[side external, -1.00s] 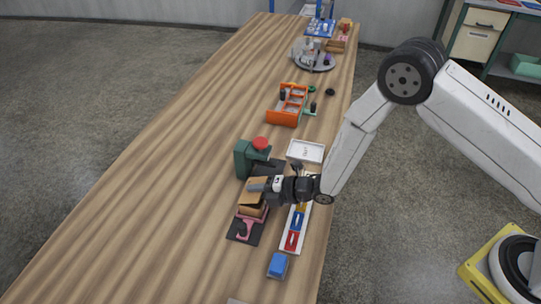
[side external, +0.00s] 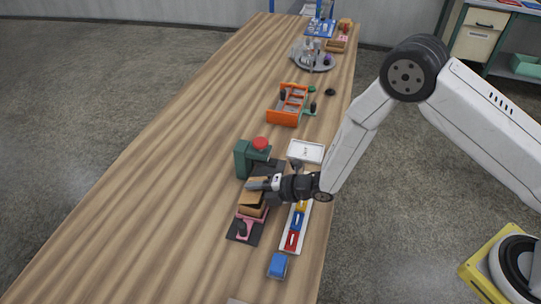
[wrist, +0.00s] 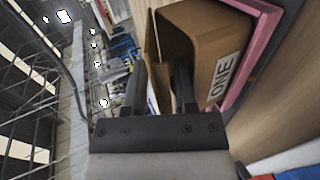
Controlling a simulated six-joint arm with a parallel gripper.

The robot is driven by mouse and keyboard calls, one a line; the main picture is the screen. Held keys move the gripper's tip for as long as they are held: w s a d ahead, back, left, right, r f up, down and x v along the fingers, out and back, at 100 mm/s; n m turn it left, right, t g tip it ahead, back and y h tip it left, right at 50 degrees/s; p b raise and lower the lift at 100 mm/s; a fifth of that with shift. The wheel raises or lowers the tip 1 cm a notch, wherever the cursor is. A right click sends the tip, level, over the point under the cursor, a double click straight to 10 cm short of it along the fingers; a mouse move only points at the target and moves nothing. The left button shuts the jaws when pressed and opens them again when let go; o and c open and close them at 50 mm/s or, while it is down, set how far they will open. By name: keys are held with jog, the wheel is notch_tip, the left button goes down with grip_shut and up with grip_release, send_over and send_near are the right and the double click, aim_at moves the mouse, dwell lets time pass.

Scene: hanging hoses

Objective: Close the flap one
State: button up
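A brown cardboard box (side external: 252,209) stands in a pink holder on a dark base, near the front of the bench. In the wrist view the box (wrist: 205,42) fills the upper right, with a white label reading "ONE" on one side. A brown flap (wrist: 150,60) stands up along its open edge. My gripper (side external: 252,184) reaches across the top of the box from the right. In the wrist view my gripper (wrist: 160,74) has its two dark fingers apart, beside the flap and over the box edge. Whether a finger touches the flap is hidden.
A green stand with a red top (side external: 251,158) is just behind the box. A white strip with coloured blocks (side external: 294,232) lies right of it, and a blue block (side external: 277,264) in front. A white tray (side external: 306,151) and orange rack (side external: 287,106) are farther back. The bench's left side is clear.

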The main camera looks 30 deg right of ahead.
jog(key=shift+r, duration=0.1)
jog(key=shift+w+a+r+g+h, duration=0.1)
jog(key=shift+a+r+g+h, duration=0.1)
jog(key=shift+g+h, duration=0.4)
jog(key=shift+w+a+r+g+h, duration=0.1)
jog(key=shift+w+r+g+h, duration=0.1)
jog(key=shift+g+h, duration=0.4)
jog(key=shift+w+a+r+g+h, duration=0.1)
jog(key=shift+r+g+h, duration=0.1)
jog(key=shift+g+h, duration=0.4)
jog(key=shift+s+d+r, duration=0.15)
jog(key=shift+r, duration=0.15)
jog(key=s+d+r+m+h, duration=0.2)
jog(key=d+r+m, duration=0.3)
jog(key=d+m, duration=0.25)
jog(key=s+d+r+m+h, duration=0.2)
jog(key=d+r+m, duration=0.35)
jog(key=d, duration=0.25)
jog(key=s+d+r+m+g, duration=0.1)
jog(key=s+d+m, duration=0.2)
jog(key=m, duration=0.5)
jog(key=s+d+r+m+g+h, duration=0.1)
jog(key=s+d+r+m+g, duration=0.1)
jog(key=s+d+m, duration=0.2)
jog(key=shift+s+m, duration=1.3)
jog(key=shift+m, duration=0.6)
